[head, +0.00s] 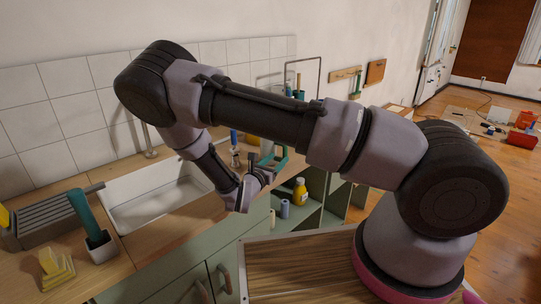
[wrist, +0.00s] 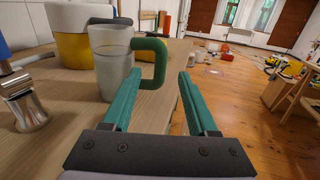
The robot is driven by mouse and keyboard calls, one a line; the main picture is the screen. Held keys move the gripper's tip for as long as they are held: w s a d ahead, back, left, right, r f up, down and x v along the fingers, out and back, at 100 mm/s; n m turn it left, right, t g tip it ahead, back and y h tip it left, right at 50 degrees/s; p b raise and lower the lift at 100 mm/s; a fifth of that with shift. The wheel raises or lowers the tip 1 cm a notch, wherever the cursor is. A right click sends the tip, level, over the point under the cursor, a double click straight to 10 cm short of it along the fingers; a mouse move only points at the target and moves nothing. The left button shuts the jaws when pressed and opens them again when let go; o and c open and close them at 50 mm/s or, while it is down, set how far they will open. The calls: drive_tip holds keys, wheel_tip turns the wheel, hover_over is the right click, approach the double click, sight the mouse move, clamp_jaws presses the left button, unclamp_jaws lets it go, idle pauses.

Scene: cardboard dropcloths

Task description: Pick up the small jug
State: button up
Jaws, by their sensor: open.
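The small jug (wrist: 112,66) is a grey, translucent vessel with a green handle (wrist: 158,62). It stands upright on the wooden worktop in the wrist view, ahead and to the left. Its handle points right. My gripper (wrist: 160,76) is open, with its two teal fingers apart and nothing held between them. The left finger lies low in front of the jug; the handle shows just beyond and between the fingertips. I cannot tell whether they touch. In the head view, my gripper (head: 272,163) is over the counter's far end, and I cannot make out the jug there.
A yellow and white container (wrist: 72,42) stands behind the jug. A metal object (wrist: 24,104) is close at the left. The worktop edge lies right of the jug, with open floor (wrist: 222,112) beyond. The head view shows a white sink (head: 150,198) and a yellow bottle (head: 300,193).

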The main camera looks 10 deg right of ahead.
drive_tip(key=x, duration=0.5)
drive_tip(key=shift+d, duration=0.1)
clamp_jaws()
idle(1.2)
